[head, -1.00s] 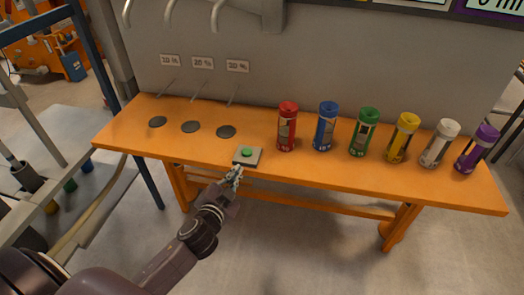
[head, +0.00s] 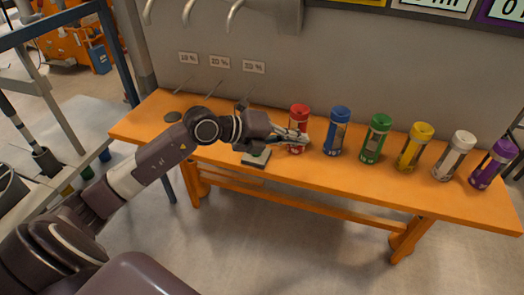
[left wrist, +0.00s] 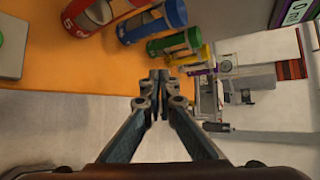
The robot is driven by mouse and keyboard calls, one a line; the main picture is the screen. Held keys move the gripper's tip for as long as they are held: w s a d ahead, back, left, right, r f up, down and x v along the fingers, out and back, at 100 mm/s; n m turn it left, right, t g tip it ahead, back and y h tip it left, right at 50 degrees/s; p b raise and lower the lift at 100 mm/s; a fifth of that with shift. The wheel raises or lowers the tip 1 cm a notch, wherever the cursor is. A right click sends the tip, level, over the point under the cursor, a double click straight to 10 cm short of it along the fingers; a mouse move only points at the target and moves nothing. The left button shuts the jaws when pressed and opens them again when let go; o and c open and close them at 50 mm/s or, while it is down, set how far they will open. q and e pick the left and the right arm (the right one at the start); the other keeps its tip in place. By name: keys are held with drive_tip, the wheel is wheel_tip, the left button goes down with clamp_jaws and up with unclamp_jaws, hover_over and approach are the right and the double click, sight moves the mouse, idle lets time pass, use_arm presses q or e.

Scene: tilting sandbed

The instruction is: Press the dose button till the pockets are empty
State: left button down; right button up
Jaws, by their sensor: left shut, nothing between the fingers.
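The dose button's small plate (head: 256,159) lies near the front edge of the orange bench. My left arm hides the button itself in the head view. A pale green-grey corner, probably this plate (left wrist: 12,50), shows at the left edge of the left wrist view. My left gripper (head: 303,137) is shut and empty, above the bench and right of the plate. In the head view its tips overlap the red canister (head: 298,111); I cannot tell whether they touch it. In the left wrist view the shut fingertips (left wrist: 159,76) meet in mid-picture. No pockets can be made out.
Blue (head: 338,130), green (head: 376,138), yellow (head: 415,147), white (head: 454,155) and purple (head: 493,163) canisters stand in a row to the right. Hooked pipes (head: 235,17) hang above the bench.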

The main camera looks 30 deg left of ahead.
use_arm(q)
drive_tip(key=w+a+n+g+y, duration=0.1)
drive_tip(key=a+y, duration=0.6)
drive_tip(key=a, duration=0.7)
drive_tip(key=shift+w+a, duration=0.2)
drive_tip(key=shift+a, duration=0.15)
use_arm(e)
drive_tip(key=shift+d, duration=0.4)
use_arm(q)
drive_tip(key=shift+f, duration=0.15)
wheel_tip(320, 180, down, 8)
drive_tip(key=b, duration=0.4)
drive_tip(key=shift+f+b, duration=0.4)
drive_tip(key=shift+b, duration=0.2)
use_arm(e)
drive_tip(key=shift+f, duration=2.6)
use_arm(q)
drive_tip(key=shift+d, duration=0.1)
use_arm(e)
drive_tip(key=shift+f, duration=0.1)
use_arm(q)
drive_tip(key=shift+f+b, duration=0.35)
drive_tip(key=shift+b, duration=0.3)
use_arm(e)
drive_tip(key=shift+f, duration=0.55)
